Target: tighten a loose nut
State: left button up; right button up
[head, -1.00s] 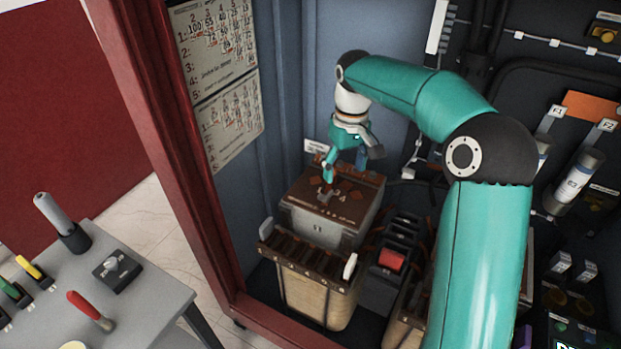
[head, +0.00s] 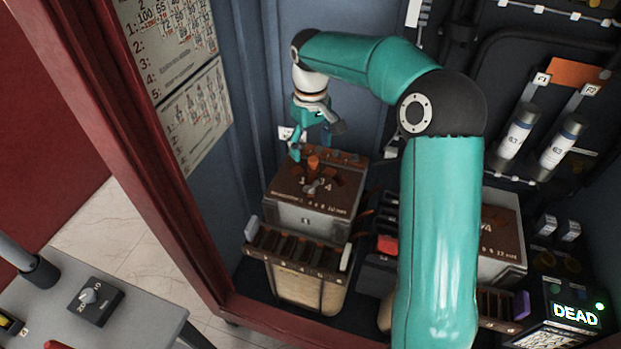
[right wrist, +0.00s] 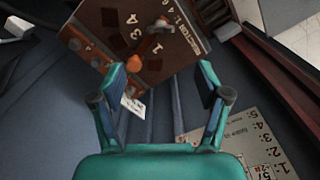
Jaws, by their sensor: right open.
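A reactor block with a brown top (head: 340,205) stands inside the cabinet. A metal link (head: 318,186) and an upright copper-coloured stud (head: 313,163) sit on its top, among numbered terminals. In the right wrist view, the brown top (right wrist: 180,62) shows with the silver link (right wrist: 147,44) and a copper-coloured part (right wrist: 133,63). I cannot tell which part is the loose nut. My right gripper (head: 316,145) is open and empty just above the block's rear left edge; its spread fingers also show in the wrist view (right wrist: 160,78). My left gripper is out of view.
A ribbed terminal unit (head: 300,280) stands in front of the block, with a second brown-topped block (head: 500,240) to the right. A box reading "DEAD" (head: 575,315) is at lower right. The red cabinet post (head: 165,190) separates these from a grey tool table (head: 130,310).

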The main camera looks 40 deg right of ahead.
aim_at(311, 187)
notch_tip(311, 187, down, 12)
jog(key=shift+f+p, duration=0.1)
jog(key=shift+p, duration=0.25)
